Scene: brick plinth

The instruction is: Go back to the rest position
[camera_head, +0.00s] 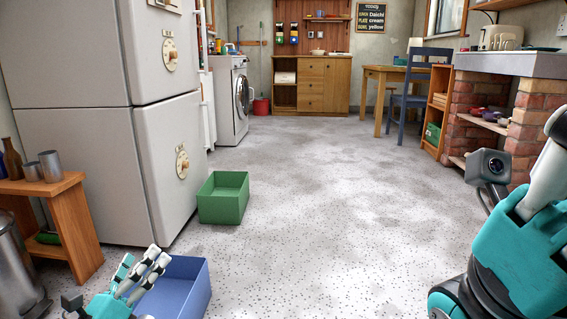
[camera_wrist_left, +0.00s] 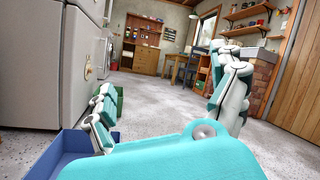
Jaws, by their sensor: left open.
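My left gripper (camera_head: 143,275) is low at the left in the head view, over or in front of the blue bin (camera_head: 190,290); I cannot tell how near it is to the bin. In the left wrist view its fingers (camera_wrist_left: 165,105) are spread wide apart with nothing between them. The blue bin also shows in the wrist view (camera_wrist_left: 66,150), behind the left-hand finger. My right arm shows at the right edge of the head view, but its gripper fingers cannot be made out.
A green bin (camera_head: 222,198) stands on the floor by the tall cabinet (camera_head: 105,120). A small wooden stand (camera_head: 60,200) is at the left. The brick plinth (camera_head: 525,130) is at the right, with a blue chair (camera_head: 408,95) beyond. The middle floor is clear.

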